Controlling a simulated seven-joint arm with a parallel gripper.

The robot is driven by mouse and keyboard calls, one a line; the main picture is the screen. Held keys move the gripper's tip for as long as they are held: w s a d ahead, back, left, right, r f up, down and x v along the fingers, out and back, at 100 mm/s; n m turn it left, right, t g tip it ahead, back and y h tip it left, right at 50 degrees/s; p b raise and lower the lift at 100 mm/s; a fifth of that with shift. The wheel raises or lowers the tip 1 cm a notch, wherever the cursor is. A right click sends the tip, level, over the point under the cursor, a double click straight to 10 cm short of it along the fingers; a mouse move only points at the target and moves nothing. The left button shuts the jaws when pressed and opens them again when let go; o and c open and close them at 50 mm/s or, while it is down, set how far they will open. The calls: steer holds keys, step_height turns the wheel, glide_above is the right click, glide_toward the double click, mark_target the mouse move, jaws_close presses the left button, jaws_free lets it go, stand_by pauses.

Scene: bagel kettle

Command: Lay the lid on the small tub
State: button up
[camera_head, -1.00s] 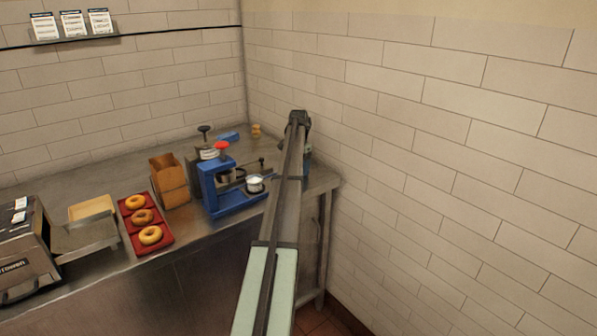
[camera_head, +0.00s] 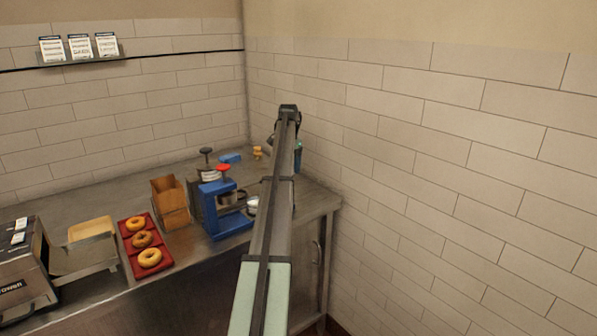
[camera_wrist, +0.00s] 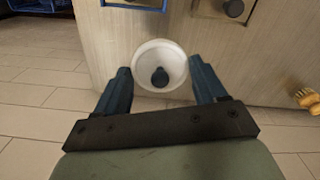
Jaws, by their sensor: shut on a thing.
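In the wrist view, my gripper (camera_wrist: 160,67) has one dark finger on each side of a round white lid (camera_wrist: 160,77) with a dark knob in its middle. It is shut on the lid, which shows against the steel counter front and top. In the head view, my arm hides the gripper and lid. A small white round thing (camera_head: 252,203) stands just right of the blue press, partly behind my arm; it looks like the small tub, but I cannot tell for sure. In the wrist view, no tub shows apart from the lid; whatever is under the lid is hidden.
The blue press (camera_head: 226,213) with a red knob stands left of my arm. Left of it are a wooden box (camera_head: 170,203) and a red tray (camera_head: 137,264) with bagels. A small yellow-brown item (camera_head: 257,152) stands behind. The tiled wall (camera_head: 430,180) is at right.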

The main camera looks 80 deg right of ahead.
steer(key=w+a+r+n, duration=0.1)
steer(key=w+a+r, duration=0.1)
steer(key=w+a, duration=0.5)
steer(key=w+a+n, duration=0.2)
steer(key=a+n, duration=0.2)
steer(key=a, duration=0.5)
steer(key=shift+w+n, duration=0.3)
steer(key=shift+w, duration=0.05)
steer(key=shift+a, duration=0.1)
steer(key=shift+f, duration=0.15)
steer(key=shift+f, duration=2.7)
steer(key=shift+f, duration=0.25)
